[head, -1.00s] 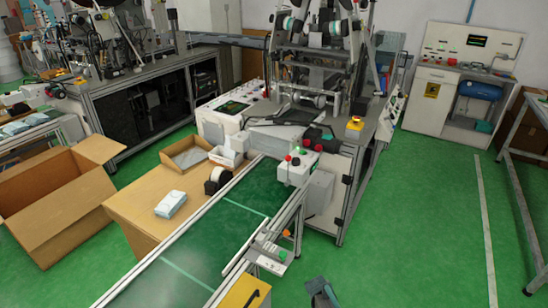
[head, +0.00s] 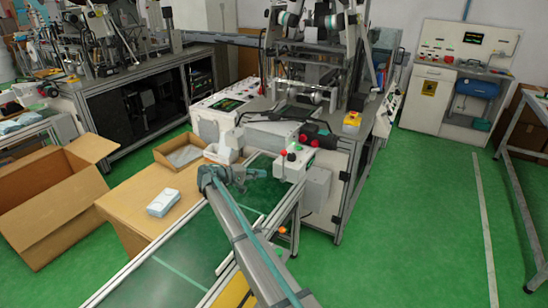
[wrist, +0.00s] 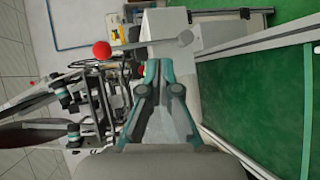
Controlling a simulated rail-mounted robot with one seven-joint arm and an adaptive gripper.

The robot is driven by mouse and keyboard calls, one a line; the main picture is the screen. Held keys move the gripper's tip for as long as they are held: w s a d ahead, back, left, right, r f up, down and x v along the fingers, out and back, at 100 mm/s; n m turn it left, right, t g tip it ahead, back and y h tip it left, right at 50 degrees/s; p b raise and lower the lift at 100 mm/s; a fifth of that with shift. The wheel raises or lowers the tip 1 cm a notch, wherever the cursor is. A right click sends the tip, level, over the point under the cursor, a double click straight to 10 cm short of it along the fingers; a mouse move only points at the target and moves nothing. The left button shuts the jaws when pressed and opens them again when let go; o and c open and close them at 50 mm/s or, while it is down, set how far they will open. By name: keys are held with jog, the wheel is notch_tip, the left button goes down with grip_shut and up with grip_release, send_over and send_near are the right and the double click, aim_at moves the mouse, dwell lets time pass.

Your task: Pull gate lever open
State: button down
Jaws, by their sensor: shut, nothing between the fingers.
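The gate lever, a grey bar ending in a red ball knob (wrist: 102,50), shows in the wrist view. The bar reaches right to a pale box (wrist: 178,28). My gripper (wrist: 161,70) is shut and empty, its teal fingertips just below the box in the picture, to the right of the red knob. I cannot tell whether the tips touch the box or bar. In the head view, a pale control box (head: 292,168) with a red knob stands beside the green conveyor (head: 185,250).
A table (head: 130,210) with a white packet (head: 162,203) and a shallow tray (head: 182,155) lies left of the belt. An open carton (head: 50,205) stands further left. The big machine (head: 310,100) rises behind. Green floor at right is free.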

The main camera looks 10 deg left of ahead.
jog(key=w+a+r+m+t+h, duration=0.1)
jog(key=a+r, duration=0.6)
jog(key=r, duration=0.1)
jog(key=shift+w+a+r+m+b, duration=0.15)
jog(key=shift+a+r+m+b, duration=0.15)
jog(key=shift+r+m+b, duration=0.1)
jog(key=s+d+p+x, duration=0.1)
jog(key=p+x, duration=0.3)
jog(key=x, duration=0.9)
jog(key=shift+s+d, duration=0.2)
jog(key=shift+s, duration=0.45)
jog(key=shift+d+f, duration=0.1)
jog(key=shift+f, duration=0.05)
